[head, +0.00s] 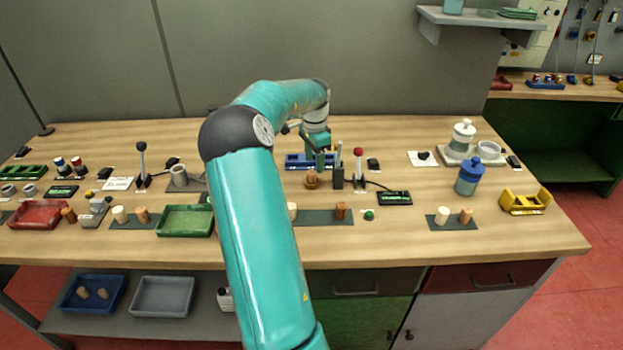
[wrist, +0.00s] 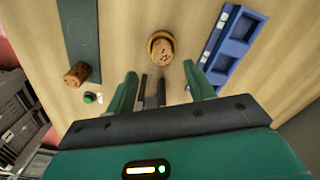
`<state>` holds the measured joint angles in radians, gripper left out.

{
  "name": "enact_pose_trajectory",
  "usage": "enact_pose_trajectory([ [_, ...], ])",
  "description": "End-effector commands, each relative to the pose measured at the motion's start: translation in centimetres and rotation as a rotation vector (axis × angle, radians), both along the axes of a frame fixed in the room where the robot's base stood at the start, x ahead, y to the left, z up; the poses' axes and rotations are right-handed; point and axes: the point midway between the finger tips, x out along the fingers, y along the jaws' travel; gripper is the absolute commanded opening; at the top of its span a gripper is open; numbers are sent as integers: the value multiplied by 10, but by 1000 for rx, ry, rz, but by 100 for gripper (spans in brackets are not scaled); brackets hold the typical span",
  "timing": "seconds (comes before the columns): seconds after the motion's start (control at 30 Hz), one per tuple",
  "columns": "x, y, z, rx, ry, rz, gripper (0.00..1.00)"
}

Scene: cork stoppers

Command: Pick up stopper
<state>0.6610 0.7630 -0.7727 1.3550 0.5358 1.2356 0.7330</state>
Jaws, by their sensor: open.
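Several cork stoppers stand on the workbench. One brown stopper (head: 312,181) stands near the middle of the bench; in the wrist view this stopper (wrist: 162,47) shows its speckled top with a yellowish ring around it. Another brown stopper (head: 340,210) is at the right end of a dark mat; it also lies left of centre in the wrist view (wrist: 76,75). My gripper (head: 318,160) is above the bench behind the first stopper. In the wrist view my gripper (wrist: 161,78) has its green fingers apart, with the first stopper beyond their tips and nothing visibly held.
A blue rack (wrist: 232,45) is right of the stopper in the wrist view. A green button (head: 369,214) is near the front. Bare wood surrounds the stopper's front.

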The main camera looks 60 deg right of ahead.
Motion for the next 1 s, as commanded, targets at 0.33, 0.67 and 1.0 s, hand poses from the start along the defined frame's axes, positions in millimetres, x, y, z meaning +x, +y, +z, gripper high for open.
enact_pose_trajectory([
  [0.33, 8, 2, -42, 1, 1, 1, 53],
  [0.67, 8, 2, -42, 0, 0, 1, 22],
  [1.0, 8, 2, -42, 0, 0, 1, 6],
])
